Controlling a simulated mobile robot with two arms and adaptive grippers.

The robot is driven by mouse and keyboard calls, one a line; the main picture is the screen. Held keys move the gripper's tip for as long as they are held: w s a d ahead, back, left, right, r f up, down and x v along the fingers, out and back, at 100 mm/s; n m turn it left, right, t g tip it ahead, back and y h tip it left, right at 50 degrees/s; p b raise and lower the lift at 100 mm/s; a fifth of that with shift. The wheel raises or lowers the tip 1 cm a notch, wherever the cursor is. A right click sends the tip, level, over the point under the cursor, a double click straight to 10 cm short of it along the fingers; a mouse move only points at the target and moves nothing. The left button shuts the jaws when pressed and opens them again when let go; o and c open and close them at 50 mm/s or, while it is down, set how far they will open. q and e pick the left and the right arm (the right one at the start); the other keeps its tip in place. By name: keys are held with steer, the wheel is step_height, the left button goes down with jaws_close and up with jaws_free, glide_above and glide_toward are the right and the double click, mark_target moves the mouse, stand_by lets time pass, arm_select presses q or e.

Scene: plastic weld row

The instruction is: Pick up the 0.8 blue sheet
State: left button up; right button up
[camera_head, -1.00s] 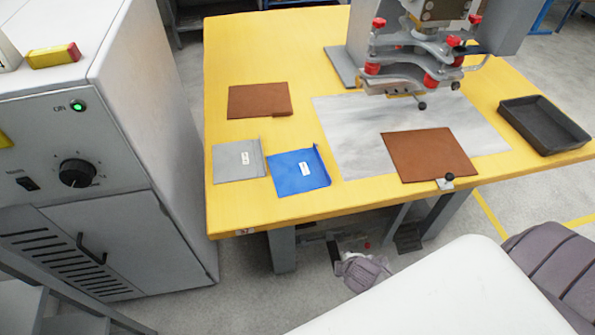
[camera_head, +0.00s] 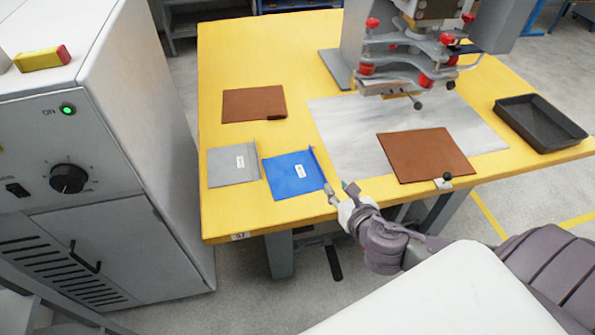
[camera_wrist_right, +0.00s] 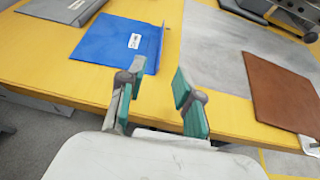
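The blue sheet (camera_head: 293,176) lies flat on the yellow table near its front edge, with a small white label and a raised strip along its right side. It also shows at the upper left in the right wrist view (camera_wrist_right: 118,47). My right gripper (camera_head: 340,191) is at the table's front edge, just right of the blue sheet's near right corner. In the right wrist view its two teal-padded fingers (camera_wrist_right: 157,88) are apart with nothing between them. The sheet lies beyond and left of the fingers. My left gripper is not in view.
A grey sheet (camera_head: 233,166) lies just left of the blue one. Brown sheets lie behind (camera_head: 254,104) and at right (camera_head: 424,155) on the grey mat (camera_head: 350,128). A press (camera_head: 415,45) stands over the mat. A black tray (camera_head: 541,123) is at the right.

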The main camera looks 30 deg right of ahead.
mark_target(318, 163)
steer(key=shift+n, duration=0.3)
steer(key=x, duration=1.4)
steer(key=shift+r+b, duration=0.25)
steer(key=shift+b, duration=0.1)
jaws_close()
